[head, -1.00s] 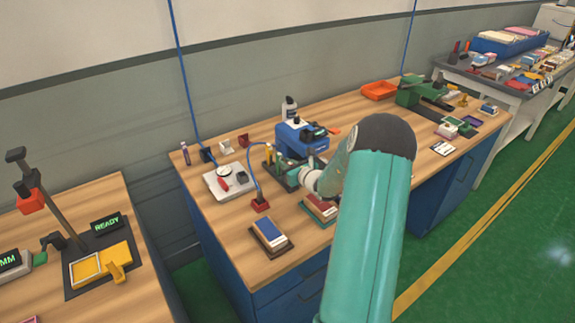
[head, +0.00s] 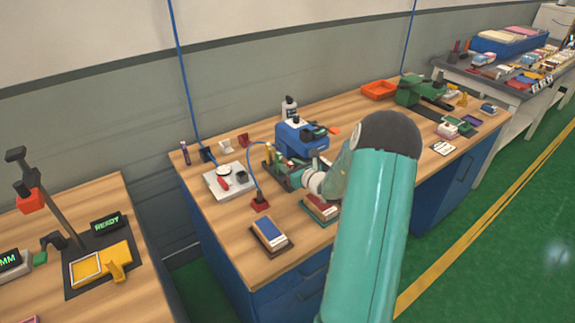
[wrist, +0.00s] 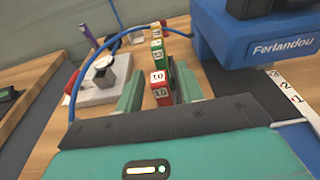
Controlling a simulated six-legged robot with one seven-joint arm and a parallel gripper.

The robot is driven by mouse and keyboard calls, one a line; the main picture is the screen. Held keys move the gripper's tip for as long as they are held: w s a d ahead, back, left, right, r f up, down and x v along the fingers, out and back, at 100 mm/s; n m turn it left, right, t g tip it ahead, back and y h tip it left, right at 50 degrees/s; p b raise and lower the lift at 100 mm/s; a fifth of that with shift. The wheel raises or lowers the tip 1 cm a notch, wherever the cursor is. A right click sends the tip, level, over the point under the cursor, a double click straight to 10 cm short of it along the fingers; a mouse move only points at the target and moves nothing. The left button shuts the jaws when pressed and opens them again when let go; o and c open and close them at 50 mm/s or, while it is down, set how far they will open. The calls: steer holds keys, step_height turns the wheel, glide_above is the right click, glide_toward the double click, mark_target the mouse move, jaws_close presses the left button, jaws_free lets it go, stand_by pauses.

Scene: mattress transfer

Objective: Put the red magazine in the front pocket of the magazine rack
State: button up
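A red block (wrist: 161,92) with white labels reading 10, which looks like the red magazine, stands upright in the wrist view. My gripper (wrist: 159,93) has its two green fingers on either side of it. A gap shows on the left of the block; the right finger is very close to it. More labelled upright blocks, green (wrist: 158,53) and red (wrist: 163,23) among them, stand in a row behind it. The rack's pockets cannot be made out.
The blue machine (head: 298,139) stands close behind my gripper. A pale plate (head: 229,181) with small parts and a blue cable lie to the left. Bare wood shows at the bench's left front.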

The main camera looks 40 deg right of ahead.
steer(key=v, duration=1)
steer(key=shift+a, duration=0.1)
steer(key=w+a+r+n+g+y, duration=0.1)
steer(key=w+a+r+n+y, duration=0.25)
steer(key=a, duration=0.55)
steer(key=a+r+n+g+y, duration=0.2)
steer(key=a+r+n+y, duration=0.15)
steer(key=a+n, duration=0.4)
steer(key=s+a+r+n+g+y, duration=0.1)
steer(key=s+a+r+n+g, duration=0.1)
steer(key=a+n, duration=0.35)
steer(key=s+a+r+n+g+y, duration=0.1)
steer(key=s+a+r+n+g, duration=0.15)
steer(key=a, duration=0.65)
steer(key=s+a+r+n+g+h, duration=0.1)
steer(key=s+a+r+n+h, duration=0.2)
steer(key=s+n, duration=0.5)
steer(key=s+a+r+n+g+h, duration=0.1)
steer(key=s+a+r+n+h, duration=0.3)
steer(key=s+n, duration=0.4)
steer(key=shift+s+a+n, duration=0.25)
steer(key=shift+a+n, duration=0.3)
steer(key=shift+n, duration=0.55)
steer(key=shift+r+g, duration=0.1)
steer(key=shift+g, duration=0.15)
